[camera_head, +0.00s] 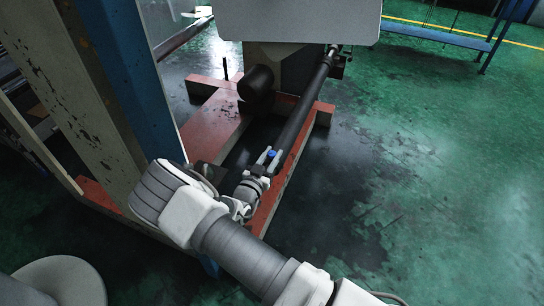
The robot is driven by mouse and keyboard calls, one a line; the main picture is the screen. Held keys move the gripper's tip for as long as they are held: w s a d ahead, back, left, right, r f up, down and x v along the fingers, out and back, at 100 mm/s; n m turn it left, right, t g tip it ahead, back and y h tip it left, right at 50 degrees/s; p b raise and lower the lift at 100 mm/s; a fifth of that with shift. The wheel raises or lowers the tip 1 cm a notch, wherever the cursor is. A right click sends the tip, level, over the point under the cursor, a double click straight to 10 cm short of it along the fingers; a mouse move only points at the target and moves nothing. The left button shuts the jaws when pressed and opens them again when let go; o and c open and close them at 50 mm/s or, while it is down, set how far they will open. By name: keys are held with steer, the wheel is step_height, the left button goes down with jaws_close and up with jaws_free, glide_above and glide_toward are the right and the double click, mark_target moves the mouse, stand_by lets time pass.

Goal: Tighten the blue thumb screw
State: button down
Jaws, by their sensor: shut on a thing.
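The blue thumb screw (272,153) is a small bright blue knob near the middle of the head view, at the lower end of a long dark bar. My gripper (267,157) reaches it from below, with its two light fingertips on either side of the knob. The gripper is shut on the screw. The fingers hide part of the knob, and its thread is not visible. The dark bar (307,105) slopes up and right from the screw to beneath a light panel.
The red base frame (222,112) lies on the green floor around the bar. A blue and cream post (135,70) stands close on the left of my arm. The light panel (300,18) overhangs at the top. The floor at right (440,180) is open. A blue bench (435,36) stands far right.

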mark_target(272, 153)
steer(key=shift+m+g+h, duration=1.5)
steer(key=shift+m+h, duration=0.4)
steer(key=shift+h, duration=0.7)
steer(key=c, duration=0.6)
jaws_free()
step_height(272, 153, up, 5)
steer(key=shift+w+f+p, duration=0.1)
steer(key=shift+p, duration=1.15)
steer(key=s+d+r+p, duration=0.3)
steer(key=d+r, duration=0.3)
steer(key=d, duration=0.5)
steer(key=shift+d+r+p, duration=0.15)
steer(key=shift+d+p, duration=0.05)
steer(key=shift+p, duration=0.35)
steer(key=shift+s, duration=0.1)
